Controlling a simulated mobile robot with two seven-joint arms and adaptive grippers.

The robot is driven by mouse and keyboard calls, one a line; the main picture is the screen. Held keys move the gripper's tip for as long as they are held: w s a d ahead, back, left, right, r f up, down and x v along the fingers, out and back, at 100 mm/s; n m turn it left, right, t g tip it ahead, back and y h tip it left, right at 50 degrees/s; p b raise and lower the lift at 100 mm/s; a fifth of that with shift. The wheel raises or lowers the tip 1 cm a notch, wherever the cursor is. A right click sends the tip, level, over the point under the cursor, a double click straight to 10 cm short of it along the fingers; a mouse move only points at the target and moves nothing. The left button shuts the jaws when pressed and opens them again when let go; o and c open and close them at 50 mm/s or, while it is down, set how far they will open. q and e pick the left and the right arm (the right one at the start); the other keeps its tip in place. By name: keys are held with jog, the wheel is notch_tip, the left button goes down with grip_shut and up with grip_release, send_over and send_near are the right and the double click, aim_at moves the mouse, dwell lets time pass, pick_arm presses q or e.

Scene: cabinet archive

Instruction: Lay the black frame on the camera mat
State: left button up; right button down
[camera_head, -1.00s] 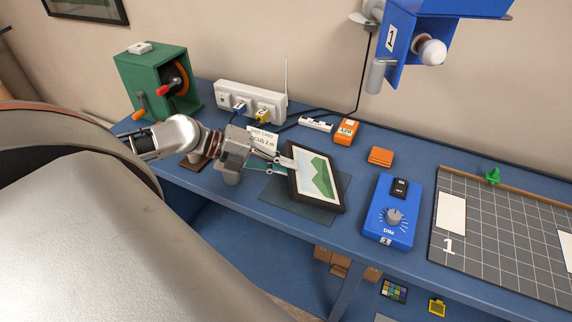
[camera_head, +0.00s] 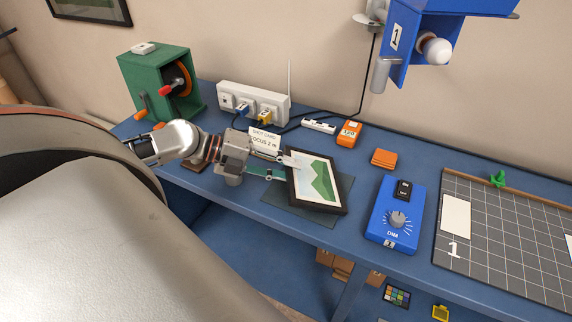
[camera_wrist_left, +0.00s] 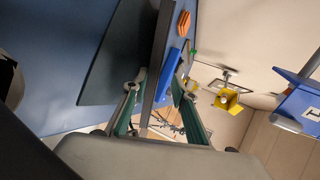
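The black frame (camera_head: 318,206) holds a picture of green hills. In the left wrist view the frame (camera_wrist_left: 157,60) is seen edge-on beside the dark mat (camera_wrist_left: 112,60). My left gripper (camera_head: 275,167) is at the frame's left edge, one finger above it and one lower. In the wrist view its fingers (camera_wrist_left: 160,90) stand apart on either side of the frame edge, with a gap at one finger. Whether the frame rests fully flat is unclear. My right gripper is not in view.
A blue dimmer box (camera_head: 395,215) stands right of the mat, and a grey gridded board (camera_head: 500,235) is farther right. Behind are a white socket strip (camera_head: 253,102), a shot card (camera_head: 264,139) and orange blocks (camera_head: 384,158). The bench's front edge is close.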

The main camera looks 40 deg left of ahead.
pick_arm(q)
jog(key=shift+f, duration=0.1)
jog(key=shift+p+v, duration=0.9)
jog(key=shift+v, duration=0.65)
jog(key=p+v, duration=0.1)
jog(key=v, duration=0.3)
jog(key=shift+p, duration=0.4)
jog(key=shift+w, duration=0.1)
jog(key=v, duration=1.2)
jog(key=shift+a, duration=0.1)
